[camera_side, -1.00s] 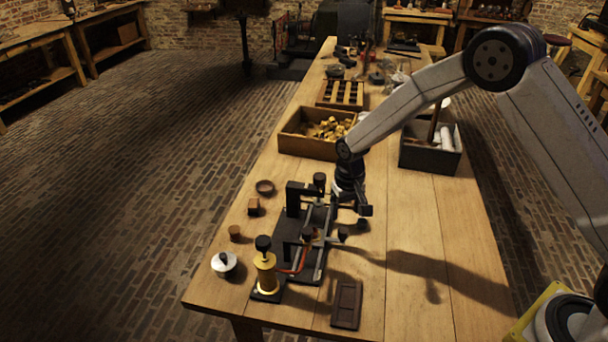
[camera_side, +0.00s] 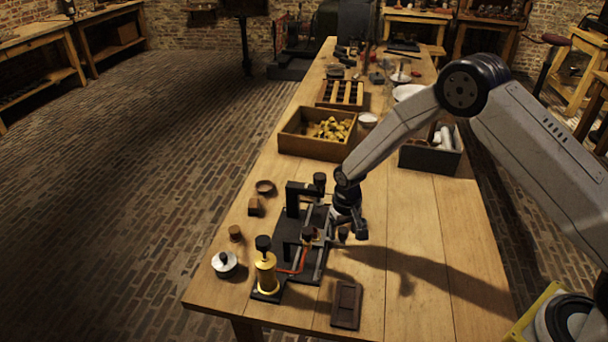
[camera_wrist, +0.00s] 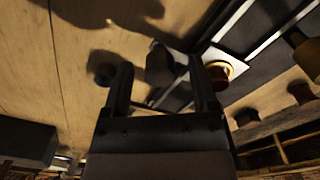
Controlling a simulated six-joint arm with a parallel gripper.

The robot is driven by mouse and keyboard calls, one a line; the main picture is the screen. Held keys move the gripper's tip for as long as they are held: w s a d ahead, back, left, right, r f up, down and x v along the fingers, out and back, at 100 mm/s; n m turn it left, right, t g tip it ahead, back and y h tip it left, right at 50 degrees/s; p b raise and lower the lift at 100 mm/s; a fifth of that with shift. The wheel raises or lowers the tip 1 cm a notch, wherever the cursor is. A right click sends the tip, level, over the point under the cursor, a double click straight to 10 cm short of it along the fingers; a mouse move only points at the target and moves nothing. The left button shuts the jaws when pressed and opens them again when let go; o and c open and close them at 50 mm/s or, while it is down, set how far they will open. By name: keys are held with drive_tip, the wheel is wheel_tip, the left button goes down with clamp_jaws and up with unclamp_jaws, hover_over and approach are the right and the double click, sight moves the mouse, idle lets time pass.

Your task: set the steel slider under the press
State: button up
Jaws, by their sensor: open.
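The press, with a black arm (camera_side: 299,190) and a dark knob (camera_side: 319,180), stands on a black base plate (camera_side: 287,232) with pale rails. The steel slider lies low on the rails, partly hidden by my gripper; a dark handle knob (camera_side: 343,233) shows at its right end. A small cup (camera_side: 309,233) sits on the slider's left part, and its yellow and reddish round shape (camera_wrist: 221,70) shows in the wrist view. My gripper (camera_side: 358,232) is open at the right of the rails, close to the handle. In the wrist view its fingers (camera_wrist: 160,68) straddle a dark handle shape; contact cannot be told.
A brass cylinder (camera_side: 265,273) with a red tube stands in front of the press. A dark tray (camera_side: 346,304) lies at the front right. A white lidded jar (camera_side: 224,263) and small pots are left. A wooden box (camera_side: 290,143) and grey bin (camera_side: 430,160) stand behind.

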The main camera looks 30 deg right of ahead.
clamp_jaws()
idle(1.4)
